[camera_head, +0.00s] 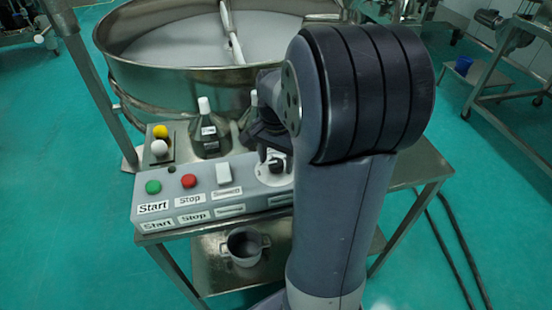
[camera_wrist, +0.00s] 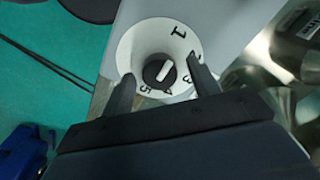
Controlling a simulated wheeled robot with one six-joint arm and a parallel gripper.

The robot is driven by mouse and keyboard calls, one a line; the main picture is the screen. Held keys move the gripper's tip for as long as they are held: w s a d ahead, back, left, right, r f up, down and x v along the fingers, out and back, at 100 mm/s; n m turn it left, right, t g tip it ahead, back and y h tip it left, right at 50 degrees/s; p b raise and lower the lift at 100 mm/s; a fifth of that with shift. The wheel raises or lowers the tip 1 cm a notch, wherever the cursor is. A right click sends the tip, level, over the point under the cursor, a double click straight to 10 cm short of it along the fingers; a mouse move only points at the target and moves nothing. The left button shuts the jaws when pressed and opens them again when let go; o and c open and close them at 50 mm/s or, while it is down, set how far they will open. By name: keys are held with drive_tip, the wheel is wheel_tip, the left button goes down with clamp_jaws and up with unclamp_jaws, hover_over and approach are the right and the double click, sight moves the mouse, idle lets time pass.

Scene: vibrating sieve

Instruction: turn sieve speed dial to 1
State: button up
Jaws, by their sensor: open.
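The speed dial is a white round plate (camera_wrist: 135,50) with a dark knob (camera_wrist: 150,72) carrying a white bar. The 1, 3, 4 and 5 show; the right finger partly covers the mark between 1 and 3. The bar slants from upper right to lower left; I cannot tell which end is the pointer. My gripper (camera_wrist: 160,68) is open, one finger on each side of the knob, with gaps visible. In the head view the dial plate (camera_head: 262,178) is at the panel's right end, partly hidden by my arm, with my gripper (camera_head: 270,148) just above it.
The grey control panel (camera_head: 215,199) has a green start button (camera_head: 153,187), a red stop button (camera_head: 189,181) and a white switch (camera_head: 229,174) left of the dial. Dark-shouldered bottles (camera_head: 208,135) stand behind it. The large round sieve (camera_head: 180,85) is farther back.

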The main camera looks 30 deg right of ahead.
sight(276, 162)
wheel_tip(276, 162, up, 11)
drive_tip(key=shift+f, duration=0.2)
drive_tip(key=shift+f, duration=0.15)
wheel_tip(276, 162, down, 11)
drive_tip(key=shift+r, duration=0.15)
drive_tip(key=shift+m, duration=0.3)
idle(0.3)
drive_tip(key=shift+r, duration=0.1)
